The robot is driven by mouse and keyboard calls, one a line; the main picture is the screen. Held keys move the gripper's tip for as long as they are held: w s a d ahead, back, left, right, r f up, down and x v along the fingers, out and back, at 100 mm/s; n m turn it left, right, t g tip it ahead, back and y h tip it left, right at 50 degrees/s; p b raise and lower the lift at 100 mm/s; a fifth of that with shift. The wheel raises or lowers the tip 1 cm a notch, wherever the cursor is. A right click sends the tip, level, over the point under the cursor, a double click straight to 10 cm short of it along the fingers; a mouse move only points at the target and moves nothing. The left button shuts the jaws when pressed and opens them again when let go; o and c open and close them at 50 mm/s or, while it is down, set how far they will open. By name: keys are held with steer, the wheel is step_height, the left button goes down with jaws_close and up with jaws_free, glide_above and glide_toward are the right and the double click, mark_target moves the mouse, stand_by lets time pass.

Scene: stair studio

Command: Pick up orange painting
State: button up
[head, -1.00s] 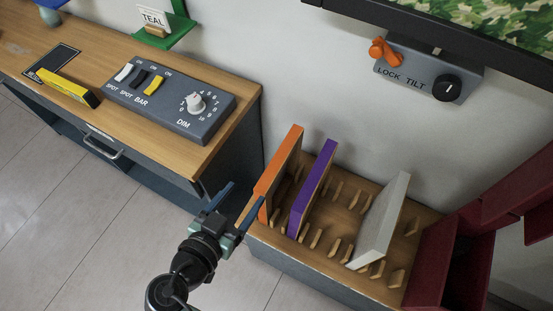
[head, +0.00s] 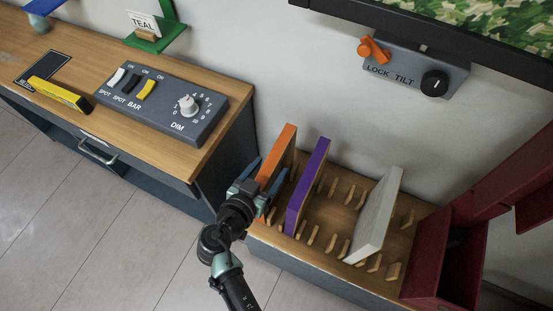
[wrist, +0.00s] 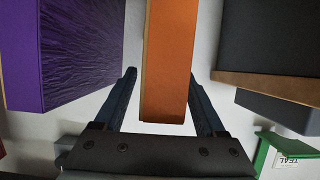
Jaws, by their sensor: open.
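The orange painting (head: 281,150) stands upright on edge in the wooden rack, at its left end beside the desk. It also shows in the wrist view (wrist: 167,70) as an orange edge between my two fingers. My gripper (head: 262,172) is open, with one finger on each side of the painting's near edge. The painting's lower near part is hidden behind my gripper in the head view.
A purple painting (head: 308,185) stands close on the right, and a pale grey one (head: 376,218) farther right in the rack (head: 335,215). The desk (head: 215,130) with a dimmer box (head: 160,105) is close on the left. A dark red shelf unit (head: 445,255) stands at right.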

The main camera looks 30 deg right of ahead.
steer(key=shift+w+d+f, duration=0.2)
steer(key=shift+w+d, duration=0.15)
steer(key=shift+d, duration=0.05)
jaws_close()
stand_by(1.2)
